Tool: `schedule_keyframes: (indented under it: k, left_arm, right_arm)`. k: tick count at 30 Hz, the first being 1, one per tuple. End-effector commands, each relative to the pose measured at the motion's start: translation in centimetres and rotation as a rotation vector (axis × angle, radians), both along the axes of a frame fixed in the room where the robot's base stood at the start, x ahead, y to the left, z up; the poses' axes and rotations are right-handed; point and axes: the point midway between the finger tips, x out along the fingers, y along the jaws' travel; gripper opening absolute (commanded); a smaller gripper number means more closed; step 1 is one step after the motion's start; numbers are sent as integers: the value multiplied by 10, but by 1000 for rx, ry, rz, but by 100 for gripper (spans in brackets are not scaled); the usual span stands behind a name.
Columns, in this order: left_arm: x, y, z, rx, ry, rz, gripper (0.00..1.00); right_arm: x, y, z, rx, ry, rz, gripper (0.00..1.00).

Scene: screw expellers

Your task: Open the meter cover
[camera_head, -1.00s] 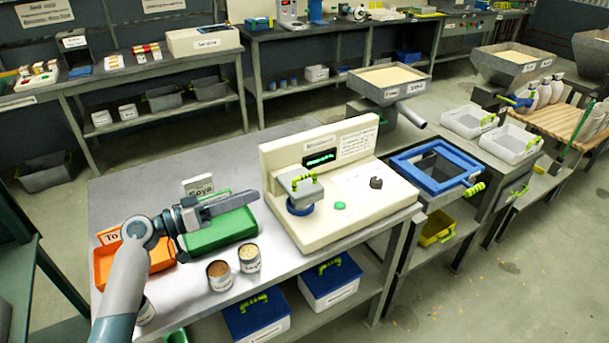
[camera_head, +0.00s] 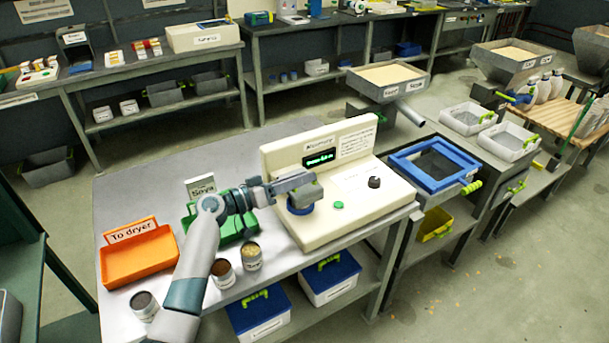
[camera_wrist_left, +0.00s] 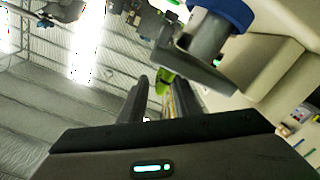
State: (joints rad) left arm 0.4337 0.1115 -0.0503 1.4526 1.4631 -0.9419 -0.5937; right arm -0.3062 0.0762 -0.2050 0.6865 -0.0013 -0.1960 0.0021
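The moisture meter (camera_head: 350,205) is a cream console on the near table. Its grey cover (camera_head: 309,193) sits down over a blue ring (camera_head: 300,209) at the left of the console. My left gripper (camera_head: 303,179) is at the top of the cover and hides its green handle in the head view. In the left wrist view the green handle (camera_wrist_left: 163,80) shows between the tips of my left gripper (camera_wrist_left: 162,95), whose fingers stand apart. Whether they touch the handle I cannot tell. The cover (camera_wrist_left: 205,70) and blue ring (camera_wrist_left: 228,12) also show there. My right gripper is not in view.
An orange tray (camera_head: 138,262) and a green tray (camera_head: 238,228) stand left of the meter. Several open cans, among them one with pale contents (camera_head: 252,256), stand near the front edge. A black knob (camera_head: 374,182) and green button (camera_head: 338,205) are right of the cover.

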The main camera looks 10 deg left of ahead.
Motion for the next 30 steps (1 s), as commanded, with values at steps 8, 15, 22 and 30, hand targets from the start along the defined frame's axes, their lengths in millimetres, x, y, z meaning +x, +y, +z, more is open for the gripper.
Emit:
schedule_keyframes:
  k: [8, 15, 22, 30]
  left_arm:
    - [8, -11, 0, 1, 0, 1, 29]
    - [8, -11, 0, 1, 0, 1, 29]
    - [7, -12, 0, 0, 0, -1, 0]
    - [7, -12, 1, -9, 14, -4, 0]
  right_arm:
    - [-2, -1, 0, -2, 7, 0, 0]
    - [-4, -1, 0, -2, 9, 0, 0]
    - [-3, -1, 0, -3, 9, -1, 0]
    - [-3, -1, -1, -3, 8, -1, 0]
